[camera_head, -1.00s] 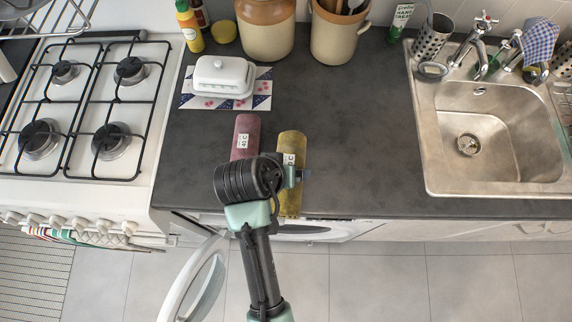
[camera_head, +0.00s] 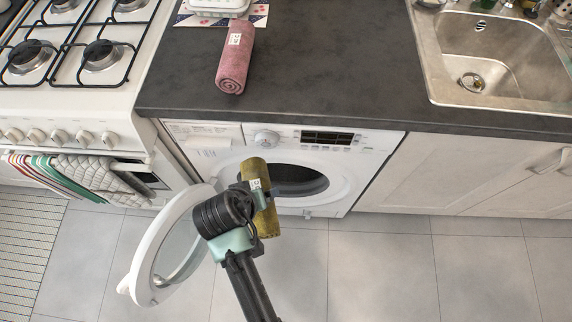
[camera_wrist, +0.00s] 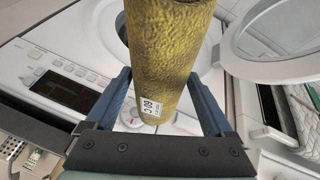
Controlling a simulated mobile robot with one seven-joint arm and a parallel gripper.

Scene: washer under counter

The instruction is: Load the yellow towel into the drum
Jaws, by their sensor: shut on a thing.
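The yellow towel (camera_head: 265,222) is rolled up with a white label reading 60 C. My gripper (camera_head: 258,190) is shut on it and holds it in the air in front of the washer (camera_head: 375,150). In the wrist view the towel (camera_wrist: 165,50) stands between the two fingers of my gripper (camera_wrist: 165,95). The drum opening (camera_head: 300,180) is dark and partly hidden behind the towel and my gripper. The round washer door (camera_head: 146,248) is swung open to the left; it also shows at the upper right of the wrist view (camera_wrist: 250,68).
A rolled pink towel (camera_head: 236,62) lies on the dark counter (camera_head: 330,70). The stove (camera_head: 75,105) with hanging cloths (camera_head: 85,172) stands left of the washer. A sink (camera_head: 500,60) is at the right. The floor right of my arm is clear.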

